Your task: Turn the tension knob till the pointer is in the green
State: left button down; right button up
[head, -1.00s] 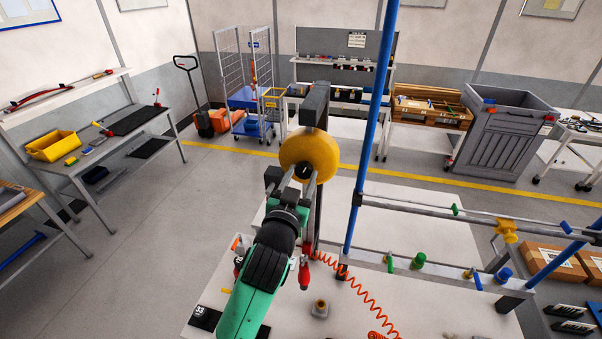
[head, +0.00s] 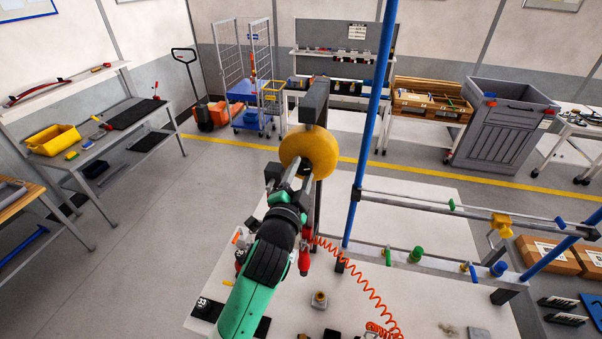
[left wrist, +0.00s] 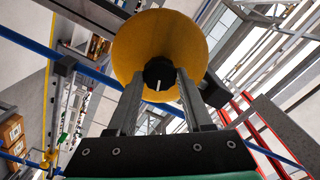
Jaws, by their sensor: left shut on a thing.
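A round yellow wheel-like body (head: 309,143) is mounted on a dark upright post (head: 316,105). A small black knob (left wrist: 159,72) with a white line sits at its centre, clear in the left wrist view. My left gripper (head: 305,184) reaches up to the front of the yellow body. In the left wrist view its fingers (left wrist: 160,88) are on either side of the black knob and shut on it. The white line points downward in that view. I can make out neither a pointer nor a green zone. My right gripper is out of view.
A blue upright pole (head: 370,120) stands just right of the post. A grey rail (head: 430,208) with coloured clamps runs right from it. A coiled orange hose (head: 355,270) hangs over the white table (head: 420,230). The floor at left is clear.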

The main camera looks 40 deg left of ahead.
pick_arm(q)
jog(key=shift+f+m, duration=0.1)
jog(key=shift+m, duration=0.3)
jog(key=shift+c, duration=1.5)
grip_release()
